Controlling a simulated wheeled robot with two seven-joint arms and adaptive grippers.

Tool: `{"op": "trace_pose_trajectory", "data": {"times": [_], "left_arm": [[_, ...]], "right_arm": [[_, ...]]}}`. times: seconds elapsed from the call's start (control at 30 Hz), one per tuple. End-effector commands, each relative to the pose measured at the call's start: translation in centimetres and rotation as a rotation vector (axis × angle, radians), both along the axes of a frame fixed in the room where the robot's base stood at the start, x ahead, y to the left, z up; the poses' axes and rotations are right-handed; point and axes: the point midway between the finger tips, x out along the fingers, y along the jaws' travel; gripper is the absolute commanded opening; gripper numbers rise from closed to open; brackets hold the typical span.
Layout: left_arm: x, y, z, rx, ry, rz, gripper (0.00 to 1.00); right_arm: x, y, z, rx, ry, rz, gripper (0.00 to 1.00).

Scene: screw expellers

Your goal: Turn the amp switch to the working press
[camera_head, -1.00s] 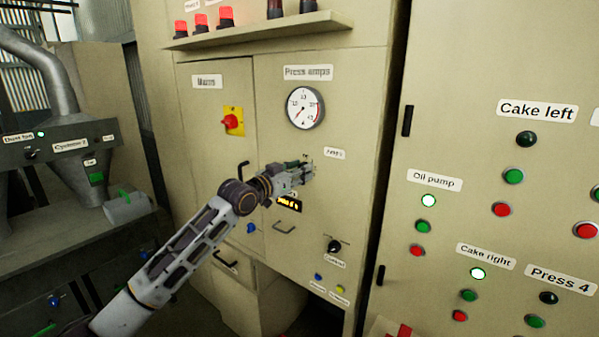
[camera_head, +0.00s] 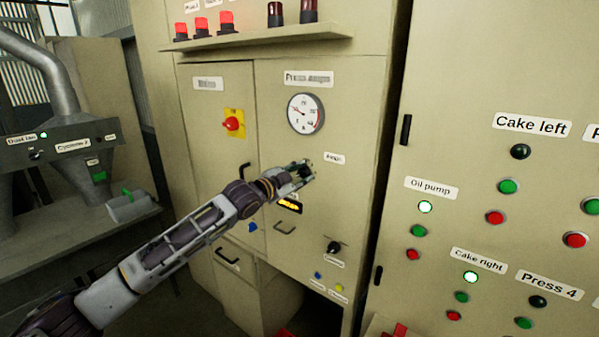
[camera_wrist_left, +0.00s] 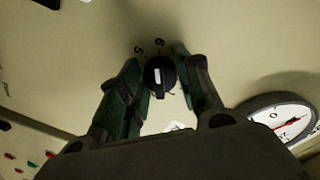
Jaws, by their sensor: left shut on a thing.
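The amp switch (camera_wrist_left: 160,76) is a round black knob with a white pointer mark, on the beige press amps cabinet door (camera_head: 350,205). In the left wrist view, the figures 5 and 6 show beside its rim. My left gripper (camera_wrist_left: 155,82) has its green-padded fingers on either side of the knob and is shut on it. In the head view, my left gripper (camera_head: 304,173) hides the switch, left of its "Amps" label (camera_head: 334,158). The round press amps gauge (camera_head: 306,114) is above; it also shows in the left wrist view (camera_wrist_left: 280,122). My right gripper is out of view.
A red mains switch (camera_head: 232,124) is to the left. A black knob (camera_head: 334,247) is lower right. A shelf (camera_head: 265,38) with red lamps juts out above.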

Motion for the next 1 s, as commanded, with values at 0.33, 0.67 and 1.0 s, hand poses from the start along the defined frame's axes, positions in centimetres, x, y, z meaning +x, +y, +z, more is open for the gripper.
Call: {"op": "trace_pose_trajectory", "data": {"times": [0.33,0.67,1.0], "left_arm": [[0.00,0.00,-0.45,0.043,-0.022,0.001,0.10],[-0.01,-0.01,-0.41,0.041,-0.022,0.000,0.46],[-0.01,-0.02,-0.11,0.038,-0.026,0.000,0.56]], "right_arm": [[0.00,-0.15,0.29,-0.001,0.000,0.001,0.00],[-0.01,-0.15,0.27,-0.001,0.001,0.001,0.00],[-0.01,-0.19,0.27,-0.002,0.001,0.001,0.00]]}}
